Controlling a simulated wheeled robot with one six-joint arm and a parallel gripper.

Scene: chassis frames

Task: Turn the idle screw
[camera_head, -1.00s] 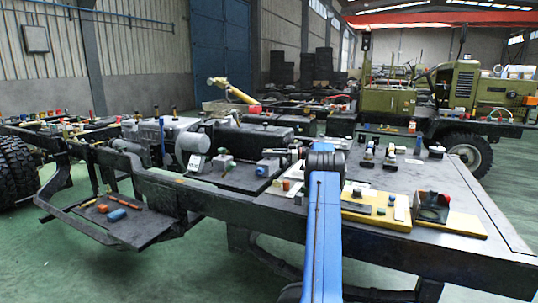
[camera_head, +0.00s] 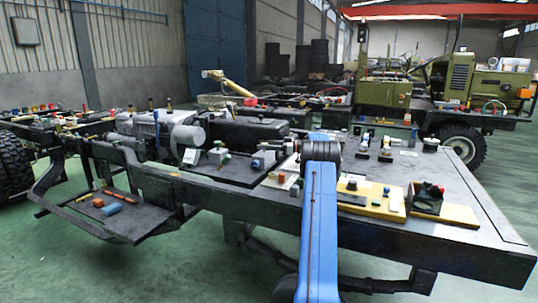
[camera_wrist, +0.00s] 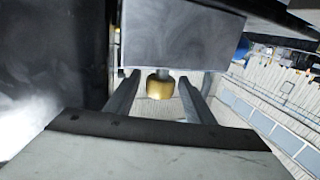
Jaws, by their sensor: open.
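A brass-coloured screw head (camera_wrist: 160,86) shows in the wrist view, on a thin stem below a grey block (camera_wrist: 180,40). I take it for the idle screw. My gripper (camera_wrist: 158,92) is open, with one finger on each side of the brass head. Gaps show between the head and both fingers, so it looks untouched. In the head view my blue arm reaches over the chassis deck. The joint at its top hides what is behind it, and I cannot make out the screw or my fingertips there.
A lower shelf (camera_head: 130,222) holds small tools. A green vehicle (camera_head: 455,85) stands behind. The green floor (camera_head: 170,275) in front is clear.

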